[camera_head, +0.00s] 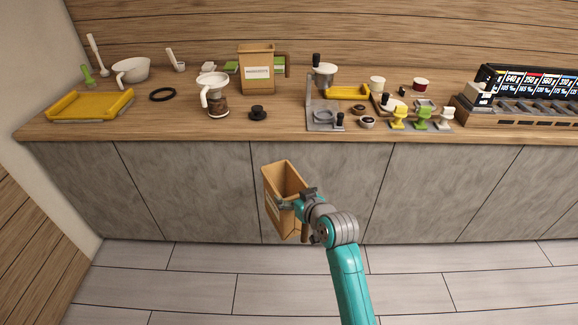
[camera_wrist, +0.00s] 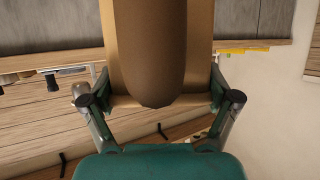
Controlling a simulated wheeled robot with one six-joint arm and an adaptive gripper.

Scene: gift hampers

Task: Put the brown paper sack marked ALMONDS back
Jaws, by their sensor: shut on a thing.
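A brown, open-topped paper sack (camera_head: 287,181) with a pale label on its left side is held in my gripper (camera_head: 296,202), in front of the grey cabinet fronts and below the counter top. It is slightly tilted. Its label is too small and turned away to read. In the wrist view, the sack (camera_wrist: 201,45) fills the space between the fingers of my gripper (camera_wrist: 160,101), with a darker brown rounded part in front of it. A similar brown sack (camera_head: 257,60) with a white label stands on the counter at the back; its lettering is not clearly legible.
The wooden counter (camera_head: 200,130) holds a yellow tray (camera_head: 90,105), a white bowl (camera_head: 132,70), a dripper on a carafe (camera_head: 216,97), a grey stand (camera_head: 320,117), coloured scoops (camera_head: 421,119) and a dark rack (camera_head: 525,92).

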